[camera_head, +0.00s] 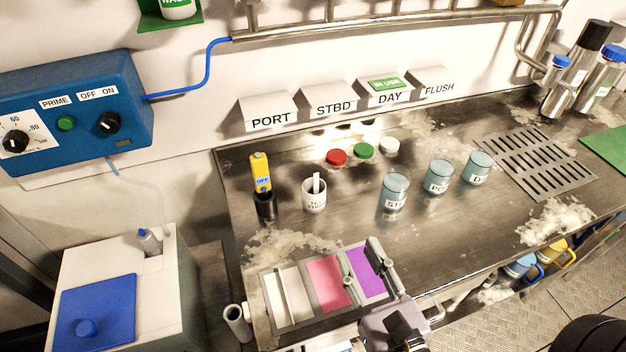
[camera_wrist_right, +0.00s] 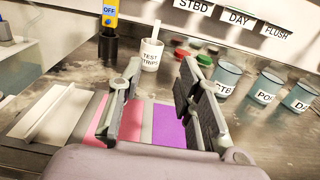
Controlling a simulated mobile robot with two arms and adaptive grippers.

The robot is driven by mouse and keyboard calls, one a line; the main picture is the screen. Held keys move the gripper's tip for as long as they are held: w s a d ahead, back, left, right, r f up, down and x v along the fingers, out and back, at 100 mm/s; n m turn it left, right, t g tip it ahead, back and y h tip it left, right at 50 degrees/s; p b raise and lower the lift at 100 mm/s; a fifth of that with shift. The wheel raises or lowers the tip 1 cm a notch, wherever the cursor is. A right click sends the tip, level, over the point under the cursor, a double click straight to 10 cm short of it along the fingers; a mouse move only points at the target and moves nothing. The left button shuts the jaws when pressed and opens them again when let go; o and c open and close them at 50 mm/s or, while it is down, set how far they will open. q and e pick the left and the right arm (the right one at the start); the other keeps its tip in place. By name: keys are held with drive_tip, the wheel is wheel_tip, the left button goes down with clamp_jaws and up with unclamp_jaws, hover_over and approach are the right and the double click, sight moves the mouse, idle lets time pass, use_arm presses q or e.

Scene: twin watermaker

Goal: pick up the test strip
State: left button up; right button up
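A white cup labelled as test strips (camera_head: 314,199) stands upright on the steel counter, left of centre in the head view. A thin white test strip (camera_head: 316,182) sticks up out of its top; its lower part is hidden in the cup. In the right wrist view the cup (camera_wrist_right: 150,58) and the strip (camera_wrist_right: 156,30) show beyond and between my fingers. My right gripper (camera_head: 363,263) is open and empty, above the pink and purple panels at the counter's front edge, nearer than the cup and apart from it. My left gripper is not in view.
A yellow meter (camera_head: 260,172) stands in a black holder (camera_head: 265,205) left of the cup. Red (camera_head: 336,157), green (camera_head: 364,150) and white caps lie behind it. Labelled clear beakers (camera_head: 394,192) stand to the right. A tray with white, pink (camera_head: 327,281) and purple panels lies in front.

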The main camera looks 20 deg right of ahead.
sight(316, 181)
drive_tip(key=shift+w, duration=0.15)
drive_tip(key=shift+w+a+b, duration=0.2)
drive_tip(key=shift+w+b, duration=0.35)
drive_tip(key=shift+w, duration=1.3)
drive_tip(key=w, duration=0.3)
drive_tip(key=shift+w+r+b, duration=0.1)
drive_tip(key=shift+b, duration=0.3)
drive_tip(key=w+p, duration=0.1)
drive_tip(key=w, duration=0.3)
drive_tip(key=shift+w+a, duration=0.1)
drive_tip(key=w, duration=0.1)
drive_tip(key=w+p, duration=0.1)
drive_tip(key=w, duration=0.1)
drive_tip(key=w+a, duration=0.1)
drive_tip(key=w, duration=0.1)
drive_tip(key=shift+w+d, duration=0.1)
drive_tip(key=shift+w, duration=0.1)
drive_tip(key=shift+s, duration=0.1)
drive_tip(key=shift+c, duration=0.4)
drive_tip(key=c, duration=0.7)
